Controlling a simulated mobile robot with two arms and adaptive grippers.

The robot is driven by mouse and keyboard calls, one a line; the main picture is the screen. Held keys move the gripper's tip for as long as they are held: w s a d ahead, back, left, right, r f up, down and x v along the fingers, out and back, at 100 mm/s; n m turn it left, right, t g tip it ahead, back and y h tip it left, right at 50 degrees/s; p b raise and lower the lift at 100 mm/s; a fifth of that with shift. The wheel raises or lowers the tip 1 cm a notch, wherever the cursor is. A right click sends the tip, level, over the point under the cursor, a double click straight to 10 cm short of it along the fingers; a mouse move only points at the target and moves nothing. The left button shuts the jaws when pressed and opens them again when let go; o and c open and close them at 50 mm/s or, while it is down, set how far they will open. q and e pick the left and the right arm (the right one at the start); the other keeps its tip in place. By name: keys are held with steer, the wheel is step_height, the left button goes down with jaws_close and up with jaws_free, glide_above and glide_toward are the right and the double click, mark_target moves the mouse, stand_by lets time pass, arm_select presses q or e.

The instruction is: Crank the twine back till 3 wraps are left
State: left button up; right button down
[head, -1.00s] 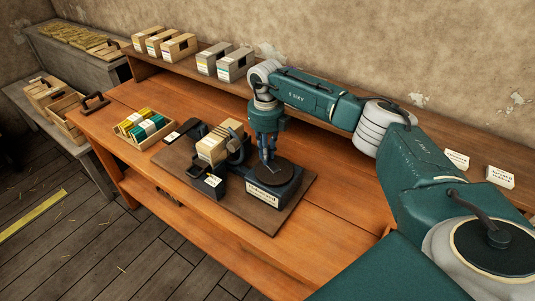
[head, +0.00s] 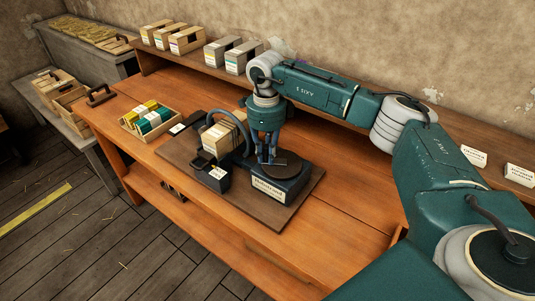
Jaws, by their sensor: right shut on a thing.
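My right gripper (head: 267,157) reaches down from above onto the dark round disc (head: 284,166) on top of a dark machine block (head: 285,186). Its fingers are close together at the disc's left side, shut on a small crank handle there; the fingers mostly hide the handle. A pale label (head: 268,189) is on the block's front. Left of the block stand pale upright slabs (head: 218,138) with a dark curved arch (head: 223,114) over them. I cannot make out the twine or count its wraps. My left gripper is not in view.
The machine stands on a dark brown board (head: 270,218) on the wooden bench. A tray (head: 174,126) of green and yellow packs lies left. Boxes (head: 187,40) line the back shelf; label cards (head: 474,156) stand at right. The bench front is clear.

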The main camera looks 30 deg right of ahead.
mark_target(274, 171)
steer(key=n, duration=0.2)
steer(key=s+n+b, duration=0.1)
steer(key=shift+s+a+f+n, duration=0.1)
steer(key=shift+s+a+n, duration=0.1)
steer(key=shift+a+n, duration=0.15)
steer(key=n+b, duration=0.1)
steer(key=n, duration=0.1)
steer(key=s+n+b, duration=0.1)
steer(key=shift+s+a+n, duration=0.1)
steer(key=shift+s+n, duration=0.05)
steer(key=shift+n, duration=0.2)
steer(key=shift+s+d+n+b, duration=0.15)
steer(key=shift+s+n+b, duration=0.25)
steer(key=shift+n, duration=0.65)
steer(key=shift+s+d+n+b, duration=0.1)
steer(key=shift+s+n+b, duration=0.3)
steer(key=shift+n, duration=0.65)
steer(key=shift+r, duration=0.2)
steer(key=c, duration=1.6)
jaws_free()
steer(key=shift+s, duration=0.1)
steer(key=shift+c, duration=0.2)
